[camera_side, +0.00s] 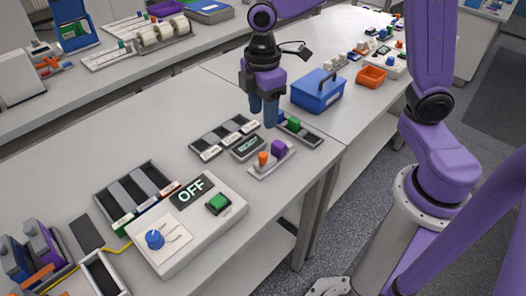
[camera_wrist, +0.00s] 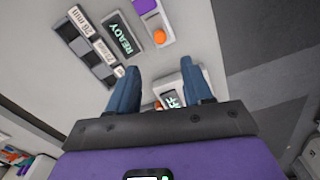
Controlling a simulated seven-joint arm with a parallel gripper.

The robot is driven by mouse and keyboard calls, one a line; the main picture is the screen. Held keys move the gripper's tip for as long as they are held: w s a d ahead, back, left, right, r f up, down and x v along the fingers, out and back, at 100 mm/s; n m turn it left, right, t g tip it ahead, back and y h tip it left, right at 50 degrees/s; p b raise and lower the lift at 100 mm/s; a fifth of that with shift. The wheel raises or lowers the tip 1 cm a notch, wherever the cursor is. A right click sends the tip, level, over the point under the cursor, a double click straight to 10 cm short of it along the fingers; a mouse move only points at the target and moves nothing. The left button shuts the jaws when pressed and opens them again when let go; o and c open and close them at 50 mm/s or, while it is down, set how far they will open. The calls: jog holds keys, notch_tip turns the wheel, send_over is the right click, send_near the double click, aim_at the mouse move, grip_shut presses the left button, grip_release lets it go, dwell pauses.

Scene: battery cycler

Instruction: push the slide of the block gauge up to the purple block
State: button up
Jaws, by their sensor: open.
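The block gauge is a pale narrow base (camera_side: 272,167) near the table's right edge. The purple block (camera_side: 278,147) stands toward its far end. An orange knob (camera_side: 263,158), apparently on the slide, is toward its near end, with a gap to the purple block. In the wrist view, the purple block (camera_wrist: 139,4) is cut by the top edge and the orange knob (camera_wrist: 159,37) is below it. My gripper (camera_side: 264,118) is open and empty, beyond the gauge and apparently above the table. Its fingers (camera_wrist: 160,82) are apart and clear of the knob in the wrist view.
A READY display (camera_side: 247,147) and a labelled slotted tray (camera_side: 222,139) stand left of the gauge. A green block (camera_side: 293,124) sits in a dark tray (camera_side: 312,138) near my gripper. A blue box (camera_side: 318,93) is behind. The OFF panel (camera_side: 190,230) stands nearer the camera.

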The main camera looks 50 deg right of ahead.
aim_at(263, 154)
notch_tip(263, 154, down, 13)
jog(key=shift+f, duration=0.1)
dwell(0.3)
grip_shut()
